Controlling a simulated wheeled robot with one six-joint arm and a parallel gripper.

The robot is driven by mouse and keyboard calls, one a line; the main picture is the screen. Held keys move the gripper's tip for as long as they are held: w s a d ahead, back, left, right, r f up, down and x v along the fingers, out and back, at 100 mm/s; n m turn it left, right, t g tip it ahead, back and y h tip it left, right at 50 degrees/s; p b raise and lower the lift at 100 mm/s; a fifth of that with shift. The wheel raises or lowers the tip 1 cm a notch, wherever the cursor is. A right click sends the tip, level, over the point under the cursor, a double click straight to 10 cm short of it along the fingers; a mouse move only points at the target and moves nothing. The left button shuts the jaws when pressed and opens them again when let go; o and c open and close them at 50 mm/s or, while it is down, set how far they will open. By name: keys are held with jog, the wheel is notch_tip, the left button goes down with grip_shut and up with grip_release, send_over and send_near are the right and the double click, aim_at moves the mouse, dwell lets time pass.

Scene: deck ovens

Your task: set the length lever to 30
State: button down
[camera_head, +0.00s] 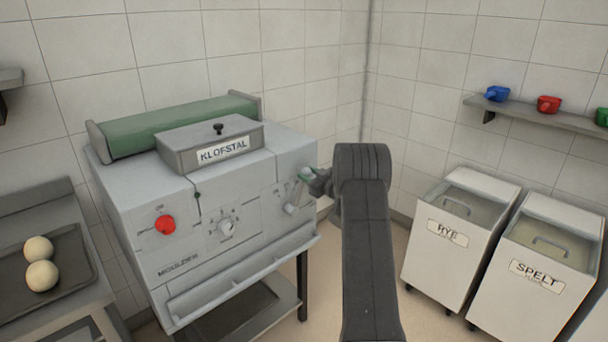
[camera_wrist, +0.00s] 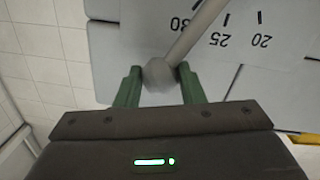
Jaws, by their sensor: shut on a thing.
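The moulder (camera_head: 190,250) stands at the left in the head view. In the wrist view the pale lever (camera_wrist: 192,38) ends in a faceted knob (camera_wrist: 158,74). The knob sits between the two green fingers of my gripper (camera_wrist: 158,88), which are shut on it. The scale numbers appear upside down: 30 (camera_wrist: 182,24), 25 (camera_wrist: 217,40) and 20 (camera_wrist: 260,40). The lever's bar crosses between the printed 30 and 25; its exact setting is unclear. In the head view my gripper (camera_head: 308,176) is at the machine's right front, and the scale there is too small to read.
The moulder front also has a red button (camera_head: 166,225) and a round dial (camera_head: 226,228). A tray (camera_head: 75,276) with two dough balls is at the left. RYE (camera_head: 440,262) and SPELT (camera_head: 520,300) bins stand at the right, below a shelf (camera_head: 540,118) with coloured scoops.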

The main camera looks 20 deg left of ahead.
jog(key=shift+w+d+f+m, duration=0.25)
jog(key=shift+w+f+m, duration=0.05)
jog(key=shift+w+m, duration=0.25)
jog(key=c, duration=0.9)
grip_release()
jog(key=shift+w, duration=0.1)
jog(key=shift+c, duration=0.2)
jog(key=shift+d, duration=0.1)
jog(key=b+v, duration=0.2)
jog(key=v, duration=1.1)
jog(key=shift+s+d, duration=0.2)
jog(key=shift+d, duration=0.1)
jog(key=p+x, duration=0.2)
jog(key=x, duration=1.2)
jog(key=shift+s, duration=0.15)
